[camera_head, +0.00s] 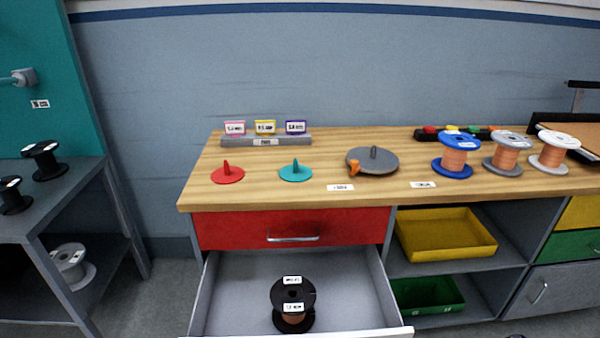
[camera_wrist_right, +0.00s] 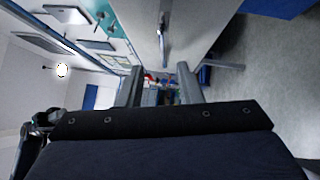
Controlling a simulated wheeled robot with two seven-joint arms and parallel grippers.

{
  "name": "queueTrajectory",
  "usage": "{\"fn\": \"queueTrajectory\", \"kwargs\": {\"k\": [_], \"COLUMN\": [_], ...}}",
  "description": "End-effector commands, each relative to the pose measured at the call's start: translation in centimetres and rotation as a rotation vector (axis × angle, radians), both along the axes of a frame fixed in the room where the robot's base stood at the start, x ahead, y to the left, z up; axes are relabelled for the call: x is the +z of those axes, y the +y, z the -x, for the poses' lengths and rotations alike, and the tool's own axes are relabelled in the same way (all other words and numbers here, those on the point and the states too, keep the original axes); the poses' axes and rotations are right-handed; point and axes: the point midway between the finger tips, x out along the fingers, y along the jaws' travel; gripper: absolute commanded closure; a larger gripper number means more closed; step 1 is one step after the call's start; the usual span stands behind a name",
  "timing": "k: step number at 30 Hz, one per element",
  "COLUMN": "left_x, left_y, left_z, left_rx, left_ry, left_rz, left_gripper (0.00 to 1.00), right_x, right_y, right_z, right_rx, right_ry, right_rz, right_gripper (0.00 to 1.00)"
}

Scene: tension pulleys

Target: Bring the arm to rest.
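My right gripper (camera_wrist_right: 159,85) shows in the right wrist view, its two fingers apart with nothing between them. It is clear of the workbench things, and neither gripper shows in the head view. In the head view a wooden workbench (camera_head: 318,153) carries a red disc with a peg (camera_head: 228,175), a teal disc with a peg (camera_head: 296,172) and a grey disc (camera_head: 373,160) with an orange piece (camera_head: 354,168) at its edge. A black spool (camera_head: 293,305) stands in the open drawer (camera_head: 235,290) below.
Blue (camera_head: 455,155), grey (camera_head: 507,153) and white-topped (camera_head: 553,150) copper spools stand at the bench's right. A grey rack (camera_head: 285,140) holds pink, yellow and purple tags. The open drawer juts forward. A side shelf (camera_head: 60,195) with spools stands at left.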

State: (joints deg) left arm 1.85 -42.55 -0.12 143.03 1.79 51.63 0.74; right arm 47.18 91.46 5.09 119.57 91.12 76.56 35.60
Motion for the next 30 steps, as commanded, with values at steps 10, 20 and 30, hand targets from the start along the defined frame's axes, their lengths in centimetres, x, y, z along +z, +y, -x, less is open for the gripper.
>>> {"fn": "queueTrajectory", "kwargs": {"k": [10, 20, 30], "left_x": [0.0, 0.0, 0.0], "left_y": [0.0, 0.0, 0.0], "left_z": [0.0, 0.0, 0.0], "left_rx": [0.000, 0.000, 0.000], "left_ry": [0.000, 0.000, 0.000], "left_rz": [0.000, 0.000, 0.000], "left_gripper": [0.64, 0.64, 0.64], "right_x": [9.8, 18.0, 23.0], "right_y": [-2.7, -4.8, -8.8], "right_z": [-0.2, 3.9, 7.9], "right_rx": [0.342, 0.750, 1.145], "right_ry": [-0.604, -1.326, -2.027], "right_rz": [0.368, 0.814, 1.322], "right_gripper": [0.67, 0.67, 0.67]}}
